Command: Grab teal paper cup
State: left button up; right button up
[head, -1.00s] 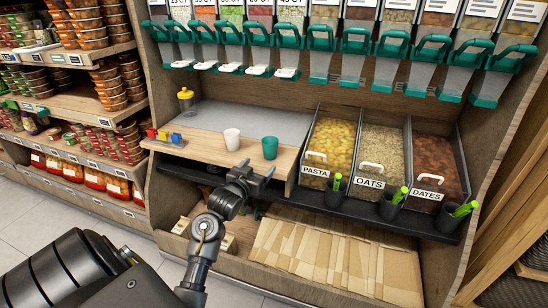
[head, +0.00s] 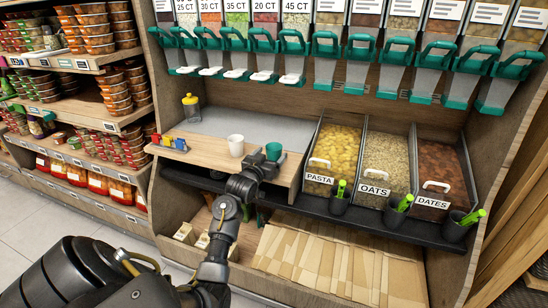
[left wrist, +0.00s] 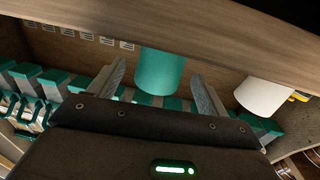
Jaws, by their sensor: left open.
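The teal paper cup (head: 273,151) stands upright near the front right of the wooden counter, partly hidden behind my left gripper (head: 262,163). In the left wrist view the teal cup (left wrist: 160,72) shows between the two open fingers of my left gripper (left wrist: 157,85), with visible room on both sides. I cannot tell whether either finger touches it. A white paper cup (head: 236,145) stands just left of the teal one, and it also shows in the left wrist view (left wrist: 264,95), outside the fingers. My right gripper is not in view.
The wooden counter (head: 205,157) has a front edge close to my gripper. Bins of pasta (head: 334,148), oats (head: 386,160) and dates (head: 440,170) stand to the right. A yellow-topped jar (head: 191,108) and small coloured items (head: 172,142) are to the left. Dispensers (head: 330,45) hang above.

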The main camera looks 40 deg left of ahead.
aim_at(271, 154)
pick_arm(q)
jog(key=x, duration=0.2)
jog(key=shift+w, duration=0.35)
jog(key=shift+w+a, duration=0.15)
jog(key=shift+w, duration=0.15)
jog(key=c, duration=1)
jog(key=shift+c, duration=0.2)
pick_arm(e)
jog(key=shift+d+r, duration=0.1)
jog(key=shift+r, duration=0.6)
pick_arm(q)
jog(key=shift+r, duration=0.15)
